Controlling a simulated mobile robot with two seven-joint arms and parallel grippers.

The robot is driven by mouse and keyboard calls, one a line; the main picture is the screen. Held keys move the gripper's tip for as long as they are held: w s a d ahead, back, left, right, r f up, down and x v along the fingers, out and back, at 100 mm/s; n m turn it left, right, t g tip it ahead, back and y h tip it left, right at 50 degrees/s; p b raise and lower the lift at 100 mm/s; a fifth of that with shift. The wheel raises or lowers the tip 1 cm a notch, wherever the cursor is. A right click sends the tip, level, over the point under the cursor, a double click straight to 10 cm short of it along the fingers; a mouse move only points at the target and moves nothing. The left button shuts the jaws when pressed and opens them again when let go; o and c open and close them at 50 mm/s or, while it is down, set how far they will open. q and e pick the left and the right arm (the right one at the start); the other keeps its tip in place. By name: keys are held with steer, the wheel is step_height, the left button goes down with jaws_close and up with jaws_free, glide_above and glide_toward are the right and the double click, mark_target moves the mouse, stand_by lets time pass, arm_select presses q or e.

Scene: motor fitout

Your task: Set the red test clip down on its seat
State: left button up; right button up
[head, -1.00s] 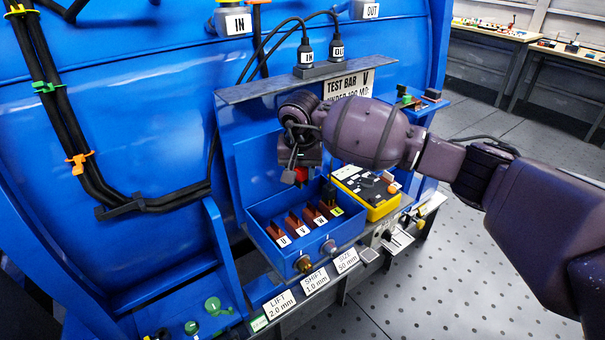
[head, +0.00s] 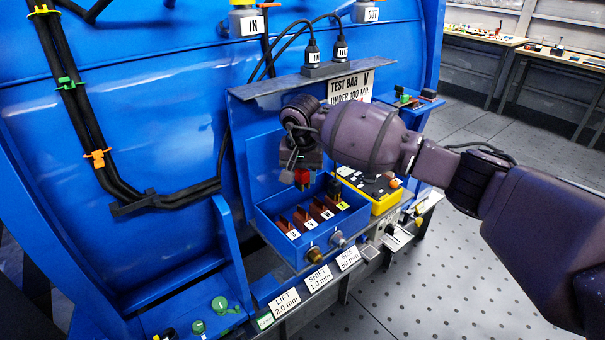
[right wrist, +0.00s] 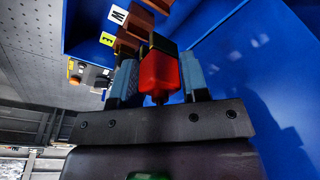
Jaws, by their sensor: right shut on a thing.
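My right gripper (head: 302,172) is shut on the red test clip (head: 303,177) and holds it above the back part of the blue terminal box. In the right wrist view the red clip (right wrist: 158,72) sits between the two grey-blue fingers, with a dark piece just beyond its tip. The blue terminal box (head: 278,233) holds a row of brown terminals with white labels and one yellow-green label. A black piece (head: 335,187) stands at the row's far end. I cannot tell which part is the clip's seat, or whether the clip touches anything. My left gripper is out of view.
A yellow tester (head: 383,205) stands right of the box. Brass and grey knobs (head: 316,256) project from the box front, above white label plates (head: 318,278). A blue back panel and a dark shelf (head: 300,82) with plugged cables rise behind my gripper.

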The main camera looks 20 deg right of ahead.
mark_target(302, 191)
steer(key=shift+f+b, duration=1)
steer(key=shift+f, duration=1.7)
steer(key=shift+f+b, duration=0.2)
steer(key=shift+b, duration=0.1)
stand_by(0.4)
